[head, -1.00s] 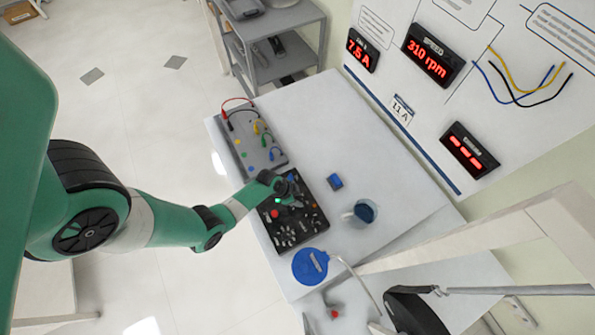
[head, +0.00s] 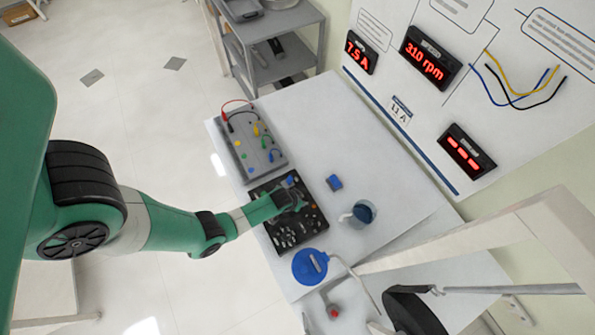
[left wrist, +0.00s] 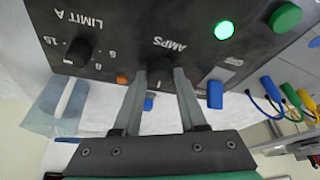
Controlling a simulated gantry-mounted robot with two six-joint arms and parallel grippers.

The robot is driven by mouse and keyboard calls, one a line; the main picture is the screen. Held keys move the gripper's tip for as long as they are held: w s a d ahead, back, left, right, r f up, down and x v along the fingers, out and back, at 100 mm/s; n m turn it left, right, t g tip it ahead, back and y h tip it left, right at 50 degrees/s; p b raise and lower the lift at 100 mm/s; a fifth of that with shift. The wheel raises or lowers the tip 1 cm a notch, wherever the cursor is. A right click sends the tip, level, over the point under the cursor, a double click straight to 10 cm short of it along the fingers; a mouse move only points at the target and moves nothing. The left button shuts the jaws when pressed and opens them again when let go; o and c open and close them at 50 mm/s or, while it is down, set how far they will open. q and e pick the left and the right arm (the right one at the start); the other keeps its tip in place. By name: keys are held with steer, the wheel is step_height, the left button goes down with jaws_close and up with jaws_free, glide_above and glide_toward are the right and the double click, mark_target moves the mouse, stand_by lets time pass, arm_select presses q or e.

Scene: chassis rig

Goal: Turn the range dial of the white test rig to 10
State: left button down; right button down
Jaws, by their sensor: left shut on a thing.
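A black control panel (head: 290,230) lies on the white table; the left wrist view shows its face (left wrist: 115,35) close up. My left gripper (head: 290,200) reaches over the panel. In the left wrist view its fingers (left wrist: 160,76) are shut on a black dial (left wrist: 160,67) marked AMPS, one finger on each side. The fingers hide part of it, and I cannot read its setting. Another black dial (left wrist: 78,52), marked LIMIT A, is beside it. A round green light (left wrist: 224,30) is lit. My right gripper is not in view.
A light grey board (head: 245,150) with plugged cables adjoins the panel. Wall displays (head: 428,58) read 7.5 A and 310 rpm. The table's far part is clear.

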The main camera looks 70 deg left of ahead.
arm_select(q)
steer(key=shift+d+n+g+y+b, duration=0.1)
steer(key=shift+n+g+y+b, duration=0.5)
steer(key=shift+n, duration=1.3)
steer(key=shift+c, duration=2.3)
jaws_free()
steer(key=shift+r, duration=0.1)
steer(key=p+v, duration=1.1)
steer(key=p, duration=0.1)
steer(key=shift+r, duration=0.2)
